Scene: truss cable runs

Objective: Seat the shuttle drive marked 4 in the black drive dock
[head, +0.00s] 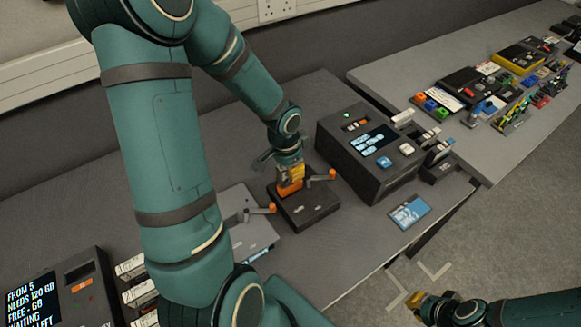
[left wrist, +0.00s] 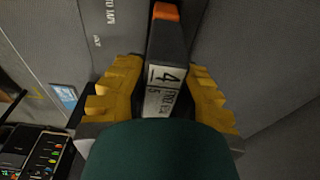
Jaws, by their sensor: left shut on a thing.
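The black drive dock (head: 318,212) lies on the grey bench in the head view, with an orange-knobbed lever (head: 332,175) at its back right. My left gripper (head: 290,176) points down over the dock's back left part. It is shut on the shuttle drive marked 4 (left wrist: 168,75), whose dark body, white label and orange end show between the yellow fingers in the left wrist view. The orange end (head: 289,188) is low over the dock; I cannot tell whether it touches or sits in a slot. My right gripper (head: 422,302) is at lower right, its jaw gap unclear.
A grey dock (head: 243,228) with its own orange-knobbed lever is left of the black one. A black console (head: 372,158) with a lit screen stands right, a blue-faced card (head: 409,212) before it. Another console (head: 58,290) and labelled drives (head: 132,266) are at lower left.

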